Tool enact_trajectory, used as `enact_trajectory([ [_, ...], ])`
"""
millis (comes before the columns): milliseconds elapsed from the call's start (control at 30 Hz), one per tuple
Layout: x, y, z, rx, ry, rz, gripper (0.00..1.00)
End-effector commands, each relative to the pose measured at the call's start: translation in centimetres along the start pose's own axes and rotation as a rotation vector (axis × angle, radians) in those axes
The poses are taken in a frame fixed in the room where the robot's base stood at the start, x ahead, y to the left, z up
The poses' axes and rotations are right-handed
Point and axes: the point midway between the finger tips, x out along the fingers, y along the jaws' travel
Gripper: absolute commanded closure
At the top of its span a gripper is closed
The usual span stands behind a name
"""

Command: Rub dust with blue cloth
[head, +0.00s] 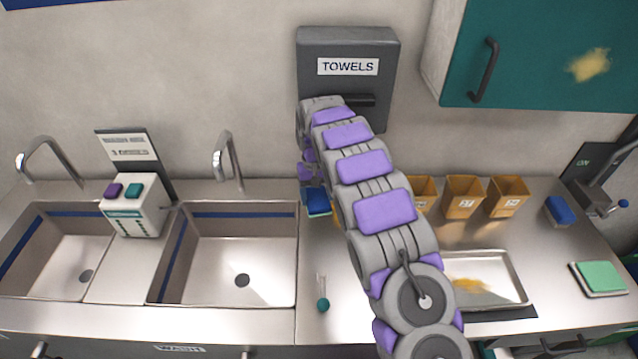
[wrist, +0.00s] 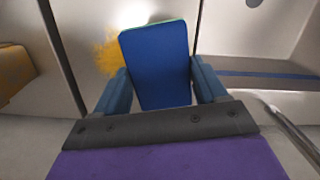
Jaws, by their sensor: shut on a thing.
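My gripper (wrist: 165,88) is shut on the blue cloth (wrist: 160,65), a flat rectangular pad with a thin green edge, held between its two blue fingers. In the head view the cloth (head: 318,203) is low over the counter, just right of the right sink; my arm hides part of this area. A yellow dust patch (wrist: 108,52) lies beside the cloth, partly hidden behind it. I cannot tell whether the cloth touches the counter. Other yellow smears are on the teal cabinet door (head: 588,65) and in the metal tray (head: 470,285).
Two sinks (head: 225,290) with taps are at the left. Several tan bins (head: 463,197) stand at the back right of my arm. A blue block (head: 560,211) and a green pad (head: 600,276) lie at the right. The towel dispenser (head: 347,50) hangs above.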

Motion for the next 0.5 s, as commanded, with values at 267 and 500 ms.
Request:
enact_trajectory([
  [267, 1.3, 1.6, 0.1, 0.003, 0.001, -0.015, 0.53],
  [500, 3.8, 0.7, -0.4, 0.002, -0.003, -0.007, 0.53],
])
